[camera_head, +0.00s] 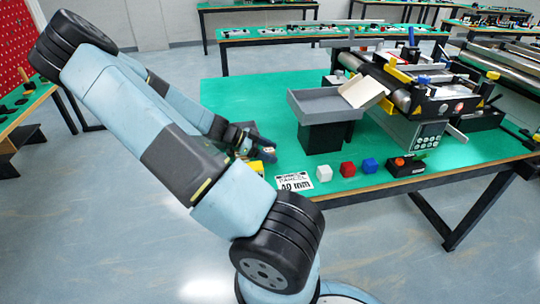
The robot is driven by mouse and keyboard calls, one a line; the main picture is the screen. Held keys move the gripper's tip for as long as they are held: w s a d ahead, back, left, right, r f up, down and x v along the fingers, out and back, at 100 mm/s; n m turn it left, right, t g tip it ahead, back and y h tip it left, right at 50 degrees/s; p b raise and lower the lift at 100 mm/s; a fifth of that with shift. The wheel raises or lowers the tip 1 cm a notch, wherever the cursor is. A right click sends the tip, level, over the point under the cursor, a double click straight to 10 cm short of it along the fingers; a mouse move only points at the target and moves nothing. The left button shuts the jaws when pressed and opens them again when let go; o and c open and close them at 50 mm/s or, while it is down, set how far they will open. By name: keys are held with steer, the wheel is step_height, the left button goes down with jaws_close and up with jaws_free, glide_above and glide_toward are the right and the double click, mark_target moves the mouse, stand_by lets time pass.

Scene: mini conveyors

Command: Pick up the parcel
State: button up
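Small cubes sit along the front edge of the green table: a white cube (324,173), a red cube (347,169) and a blue cube (370,165). I cannot tell which one is the parcel. A printed card (294,182) reading "40 mm" lies left of the white cube. My gripper (266,146) is above the table, left of and behind the cubes and apart from them. It is small and dark in view, and its finger gap is unclear. A yellow object (257,168) shows below it, partly hidden by my arm.
A grey tray on a black stand (318,105) rises behind the cubes. A mini conveyor (408,88) stands to its right. A black control box (405,166) with an orange button is right of the blue cube. The table's left part (240,95) is clear.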

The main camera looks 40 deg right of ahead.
steer(key=c, duration=1)
